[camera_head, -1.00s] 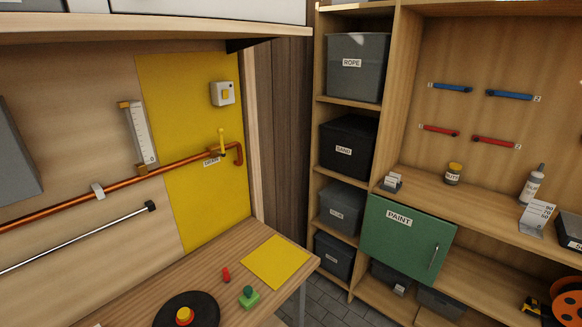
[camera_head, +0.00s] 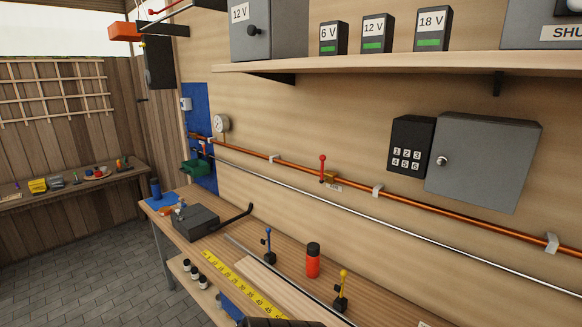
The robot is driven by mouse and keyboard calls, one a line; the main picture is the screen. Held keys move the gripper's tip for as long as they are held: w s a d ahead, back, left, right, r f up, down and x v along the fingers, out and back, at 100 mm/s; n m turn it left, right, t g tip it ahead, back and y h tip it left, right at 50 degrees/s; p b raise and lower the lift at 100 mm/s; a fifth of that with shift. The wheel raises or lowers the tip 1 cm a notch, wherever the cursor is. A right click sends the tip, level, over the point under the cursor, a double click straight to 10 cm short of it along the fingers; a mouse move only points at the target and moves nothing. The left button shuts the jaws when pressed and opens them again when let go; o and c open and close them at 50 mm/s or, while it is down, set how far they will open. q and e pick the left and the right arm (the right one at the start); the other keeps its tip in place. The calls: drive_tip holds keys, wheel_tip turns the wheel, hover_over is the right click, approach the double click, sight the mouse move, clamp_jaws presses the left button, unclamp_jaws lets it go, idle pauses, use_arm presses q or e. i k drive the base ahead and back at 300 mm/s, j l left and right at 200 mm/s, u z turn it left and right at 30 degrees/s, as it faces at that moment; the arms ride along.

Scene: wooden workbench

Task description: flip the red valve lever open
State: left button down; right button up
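The red valve lever (camera_head: 322,167) has a round red knob and stands upright on a brass valve body (camera_head: 327,177) on the copper pipe (camera_head: 350,184). The pipe runs along the wooden wall behind the bench, and a small label sits just below the valve. The lever stands across the line of the pipe. Neither of my grippers shows clearly. Only a dark shape shows at the bottom edge, and I cannot tell what it is.
Below the valve, the bench holds a red bottle (camera_head: 313,260), a blue-knobbed lever stand (camera_head: 268,245), a yellow-knobbed one (camera_head: 341,290) and a yellow ruler (camera_head: 240,284). A grey cabinet (camera_head: 484,162) and keypad (camera_head: 410,146) hang right of the lever. A shelf (camera_head: 420,65) juts out above.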

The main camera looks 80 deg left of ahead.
sight(323, 158)
drive_tip(key=u, duration=2.4)
